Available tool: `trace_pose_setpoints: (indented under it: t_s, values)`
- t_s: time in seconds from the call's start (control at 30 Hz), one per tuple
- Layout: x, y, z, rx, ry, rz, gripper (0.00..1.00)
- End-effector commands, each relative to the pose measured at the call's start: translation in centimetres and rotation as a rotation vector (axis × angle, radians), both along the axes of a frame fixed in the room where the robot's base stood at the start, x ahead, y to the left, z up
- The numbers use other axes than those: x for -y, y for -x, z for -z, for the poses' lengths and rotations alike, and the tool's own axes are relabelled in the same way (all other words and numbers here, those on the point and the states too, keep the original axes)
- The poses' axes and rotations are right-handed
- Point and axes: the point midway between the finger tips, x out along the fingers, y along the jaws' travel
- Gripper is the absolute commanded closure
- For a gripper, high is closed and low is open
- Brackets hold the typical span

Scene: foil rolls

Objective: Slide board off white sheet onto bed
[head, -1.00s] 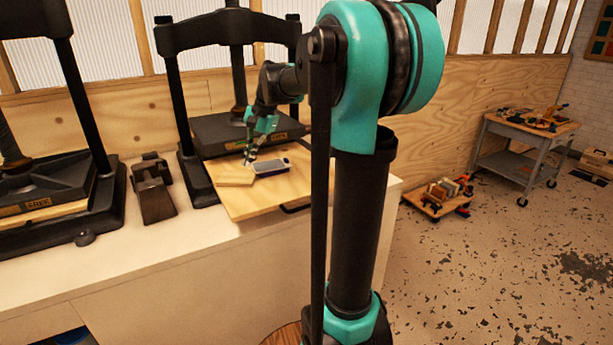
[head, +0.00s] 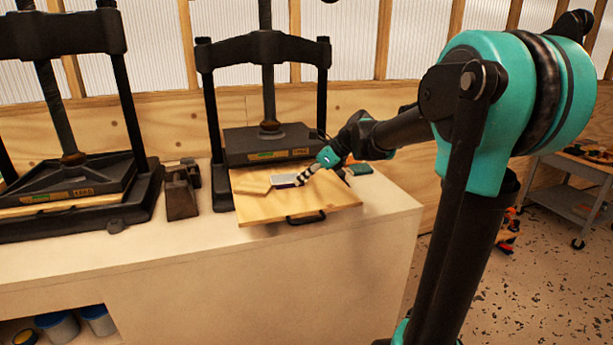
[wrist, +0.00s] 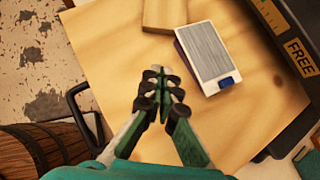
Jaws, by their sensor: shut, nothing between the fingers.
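A flat grey board (wrist: 205,48) with a white border, which looks like the white sheet (wrist: 227,68), lies on the pale wooden bed (wrist: 255,110) of the press. A blue patch marks its near end, and a dark purple edge shows along its left side. The stack also shows in the head view (head: 284,180). My gripper (wrist: 158,74) is shut and empty, over bare bed to the left of the stack in the wrist view. In the head view my gripper (head: 304,177) is at the stack's right end; contact cannot be told.
A plain wooden block (wrist: 165,12) lies beside the stack. The bed has a black handle (head: 306,217) at its front edge. The dark press plate (head: 268,144) stands behind the stack. A teal item (head: 360,170) lies right of the bed. The bed's front is clear.

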Motion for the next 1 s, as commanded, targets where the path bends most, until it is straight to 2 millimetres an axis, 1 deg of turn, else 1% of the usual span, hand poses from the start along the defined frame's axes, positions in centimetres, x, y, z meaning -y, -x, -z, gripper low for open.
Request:
trace_pose_setpoints:
  t_s: [0.03, 0.3, 0.4, 0.6, 1.0]
  values:
    - [-0.8, -0.2, 0.8, 0.000, 0.000, -0.004, 1.00]
    - [-4.2, -1.6, 4.5, 0.001, 0.002, -0.004, 1.00]
    - [-5.7, -2.2, 4.2, 0.000, 0.001, -0.005, 1.00]
    - [-7.3, -2.9, 4.2, 0.000, 0.001, -0.002, 1.00]
    - [-7.6, -3.0, 4.2, 0.001, 0.002, -0.001, 1.00]
